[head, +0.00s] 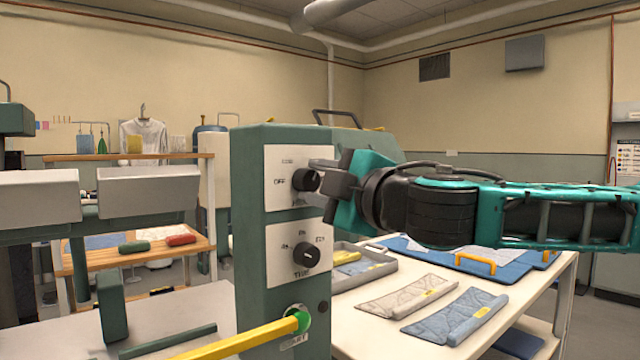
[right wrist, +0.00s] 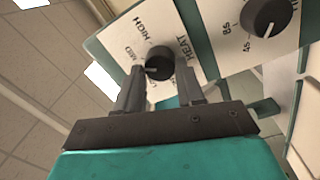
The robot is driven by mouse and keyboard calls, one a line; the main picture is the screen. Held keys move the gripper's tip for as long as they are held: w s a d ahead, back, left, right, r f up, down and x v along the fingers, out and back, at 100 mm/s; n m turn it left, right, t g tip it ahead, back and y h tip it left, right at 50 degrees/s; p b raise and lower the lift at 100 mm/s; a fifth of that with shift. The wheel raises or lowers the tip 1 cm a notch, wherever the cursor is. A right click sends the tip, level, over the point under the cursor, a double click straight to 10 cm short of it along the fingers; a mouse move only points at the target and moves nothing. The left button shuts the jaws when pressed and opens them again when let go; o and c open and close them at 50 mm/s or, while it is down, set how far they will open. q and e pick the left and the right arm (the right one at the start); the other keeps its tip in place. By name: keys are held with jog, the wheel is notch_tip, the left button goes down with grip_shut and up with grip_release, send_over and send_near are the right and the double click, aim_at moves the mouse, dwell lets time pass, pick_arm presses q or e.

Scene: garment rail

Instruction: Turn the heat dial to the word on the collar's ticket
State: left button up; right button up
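The heat dial (head: 306,180) is a black knob on the upper white plate of a green control box (head: 252,220). It also shows in the right wrist view (right wrist: 158,61), where HIGH, MID and HEAT are legible around it. My left gripper is out of view. No ticket wording is legible, and I cannot identify the collar.
A second dial (head: 306,255) marked TIME sits below. A yellow bar (head: 240,338) crosses in front near a green button (head: 300,318).

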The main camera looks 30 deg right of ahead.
jog(key=o, duration=0.4)
jog(key=s+b, duration=0.2)
jog(key=s, duration=0.2)
jog(key=s+b, duration=0.2)
jog(key=s, duration=0.2)
jog(key=s+b, duration=0.2)
jog(key=s, duration=0.3)
jog(key=shift+d+f+b, duration=0.3)
jog(key=shift+f, duration=0.05)
jog(key=shift+w, duration=0.1)
dwell(0.4)
